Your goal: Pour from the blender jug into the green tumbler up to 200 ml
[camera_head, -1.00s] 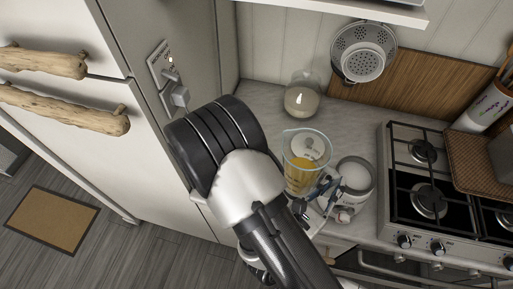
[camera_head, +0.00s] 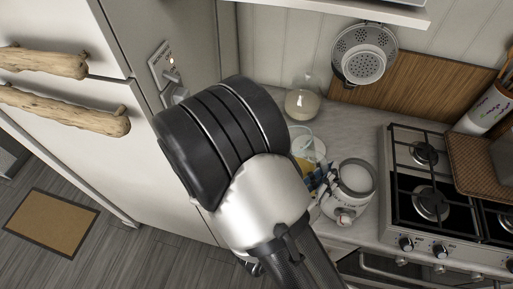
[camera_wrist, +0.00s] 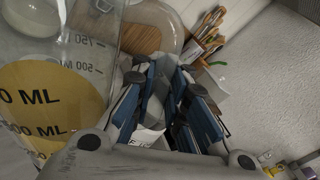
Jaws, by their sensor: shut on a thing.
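I cannot make out a green tumbler in either view.
The white blender base (camera_head: 346,200) stands right of the jug, close to it. A round glass vessel with pale contents (camera_head: 302,103) stands at the back of the counter. The gas stove (camera_head: 430,200) is on the right, the fridge (camera_head: 70,130) on the left.

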